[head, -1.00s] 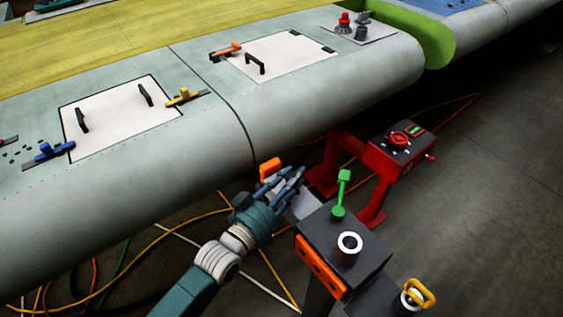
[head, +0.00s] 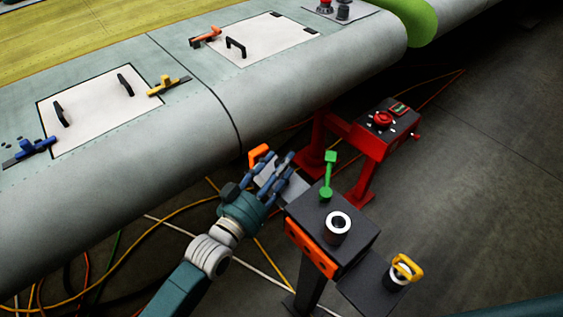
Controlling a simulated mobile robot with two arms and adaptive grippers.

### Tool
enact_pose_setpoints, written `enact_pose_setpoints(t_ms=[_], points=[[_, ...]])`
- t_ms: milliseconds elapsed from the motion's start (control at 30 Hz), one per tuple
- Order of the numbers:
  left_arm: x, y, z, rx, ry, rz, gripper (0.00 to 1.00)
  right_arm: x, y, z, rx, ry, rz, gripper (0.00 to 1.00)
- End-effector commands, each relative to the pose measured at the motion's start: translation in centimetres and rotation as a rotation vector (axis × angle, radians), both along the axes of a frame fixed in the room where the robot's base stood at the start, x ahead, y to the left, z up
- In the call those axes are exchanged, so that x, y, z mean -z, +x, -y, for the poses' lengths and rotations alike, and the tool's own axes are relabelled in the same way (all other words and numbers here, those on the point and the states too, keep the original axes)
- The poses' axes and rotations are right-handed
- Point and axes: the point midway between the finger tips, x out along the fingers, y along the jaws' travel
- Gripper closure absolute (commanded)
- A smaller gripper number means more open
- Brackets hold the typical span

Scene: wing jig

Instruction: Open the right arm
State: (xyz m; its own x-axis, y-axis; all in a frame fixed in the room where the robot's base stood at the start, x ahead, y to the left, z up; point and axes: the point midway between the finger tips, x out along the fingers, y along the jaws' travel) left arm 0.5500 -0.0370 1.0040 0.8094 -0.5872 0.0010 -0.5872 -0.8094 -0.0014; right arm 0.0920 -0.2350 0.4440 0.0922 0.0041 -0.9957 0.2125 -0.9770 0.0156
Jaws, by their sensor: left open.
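My left gripper (head: 276,176) is open, with its blue-grey fingers spread, in front of the wing's rounded edge and just left of the black stand. Its teal arm comes in from the lower left. A grey plate-like piece shows behind the fingers, and an orange block (head: 259,153) is just beyond them; I cannot tell whether they touch the gripper. My right gripper is not in the picture. Only a thin teal sliver, possibly my right arm, shows at the lower right edge.
The black stand (head: 310,210) carries a green lever (head: 327,178) and a white-topped cylinder (head: 337,226). A yellow-handled piece (head: 404,268) is on the lower shelf. A red control box (head: 384,122) stands behind. The grey wing (head: 150,160) fills the upper left. Cables cross the floor.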

Motion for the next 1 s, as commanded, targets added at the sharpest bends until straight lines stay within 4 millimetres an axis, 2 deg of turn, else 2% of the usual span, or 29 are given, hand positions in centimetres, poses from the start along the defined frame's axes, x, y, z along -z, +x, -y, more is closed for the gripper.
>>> enact_pose_setpoints(t_ms=[300, 500, 700, 1000], points=[[0.1, -5.4, -3.9, 0.0, 0.003, -0.002, 0.55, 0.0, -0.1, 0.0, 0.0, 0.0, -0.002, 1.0], [0.0, -8.0, -5.8, 0.0, 0.002, 0.001, 0.55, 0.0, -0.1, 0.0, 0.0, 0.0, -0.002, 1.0], [-0.1, -8.9, -6.5, -0.001, 0.0, 0.004, 0.55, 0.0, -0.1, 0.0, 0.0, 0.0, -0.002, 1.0], [-0.3, -8.8, -6.5, 0.0, 0.002, 0.011, 0.55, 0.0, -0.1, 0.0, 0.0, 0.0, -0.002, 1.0]])
